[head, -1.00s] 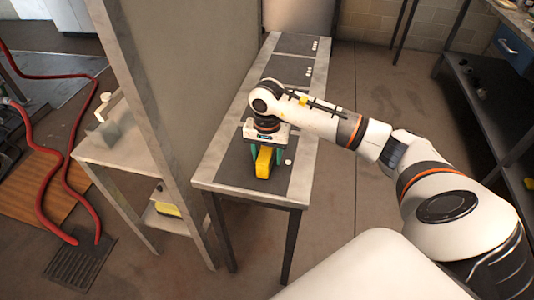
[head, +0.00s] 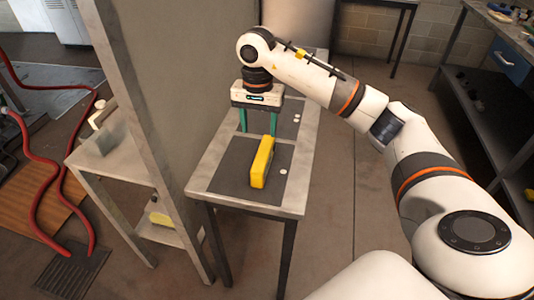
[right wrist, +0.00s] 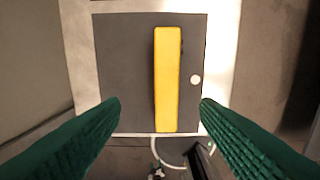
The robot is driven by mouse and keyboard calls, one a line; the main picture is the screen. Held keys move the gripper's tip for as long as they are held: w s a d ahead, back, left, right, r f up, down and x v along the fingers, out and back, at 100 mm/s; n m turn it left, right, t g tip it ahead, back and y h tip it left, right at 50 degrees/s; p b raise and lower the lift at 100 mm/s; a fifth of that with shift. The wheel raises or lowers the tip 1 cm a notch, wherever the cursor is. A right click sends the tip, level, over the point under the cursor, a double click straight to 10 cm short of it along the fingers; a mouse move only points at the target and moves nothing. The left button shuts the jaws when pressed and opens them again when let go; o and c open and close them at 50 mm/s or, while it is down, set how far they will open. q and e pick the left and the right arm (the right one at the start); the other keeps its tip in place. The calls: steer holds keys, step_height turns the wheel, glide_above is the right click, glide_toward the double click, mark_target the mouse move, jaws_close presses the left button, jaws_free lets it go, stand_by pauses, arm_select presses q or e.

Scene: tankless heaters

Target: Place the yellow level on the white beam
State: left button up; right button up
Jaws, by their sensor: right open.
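The yellow level (head: 262,163) lies on a dark mat (head: 228,178) on the narrow metal table. In the right wrist view the level (right wrist: 168,80) runs lengthwise up the picture, between the green fingers. My right gripper (head: 258,132) is open and empty, above the far end of the level and apart from it. Its fingers also show in the right wrist view (right wrist: 160,104), spread wider than the level. I cannot pick out a separate white beam with certainty. My left gripper is not in view.
A tall grey panel (head: 170,90) stands along the table's left side. A small white disc (head: 283,171) lies right of the level. A lower side table (head: 105,160) stands at left, with a yellowish item (head: 160,219) on its lower shelf. Open floor lies to the right.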

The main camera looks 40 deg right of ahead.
mark_target(263, 152)
steer(key=shift+s+d+f, duration=0.25)
steer(key=shift+d+f, duration=0.25)
steer(key=f, duration=0.5)
steer(key=shift+w+a+f+p, duration=0.2)
steer(key=shift+w+a+p, duration=0.05)
steer(key=shift+w+p, duration=0.1)
steer(key=shift+s+d+f, duration=0.1)
steer(key=shift+s+f, duration=0.1)
steer(key=shift+f, duration=0.25)
step_height(263, 152, down, 5)
steer(key=shift+s+d+r+p, duration=0.1)
steer(key=shift+s+r+p, duration=0.05)
steer(key=shift+p, duration=0.35)
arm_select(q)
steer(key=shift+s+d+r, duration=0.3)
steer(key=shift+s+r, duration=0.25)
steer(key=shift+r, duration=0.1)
arm_select(e)
steer(key=c, duration=1.2)
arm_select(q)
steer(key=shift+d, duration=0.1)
arm_select(e)
jaws_close()
steer(key=shift+r, duration=0.2)
